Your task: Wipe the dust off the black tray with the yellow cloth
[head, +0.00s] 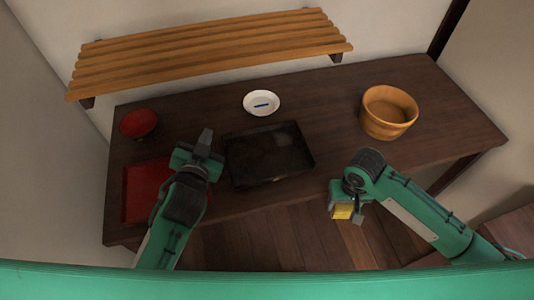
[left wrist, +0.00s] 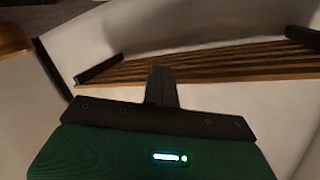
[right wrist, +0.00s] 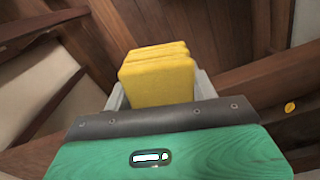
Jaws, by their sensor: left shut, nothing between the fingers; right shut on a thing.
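The black tray (head: 268,154) lies on the dark table, with faint paler marks on its inner surface that may be dust. The yellow cloth (head: 342,211) is folded and held in my right gripper (head: 338,204), off the table's front edge to the right of the tray. In the right wrist view the cloth (right wrist: 157,75) sits between the fingers. My left gripper (head: 204,143) is shut and empty, just left of the black tray and above the red tray. Its closed fingers (left wrist: 161,86) show in the left wrist view.
A red tray (head: 138,192) lies partly under my left arm. A red bowl (head: 138,122) stands behind it. A white dish (head: 261,103) with a blue mark is behind the black tray. A wooden tub (head: 387,113) stands at the right. A slatted shelf (head: 210,50) overhangs the back.

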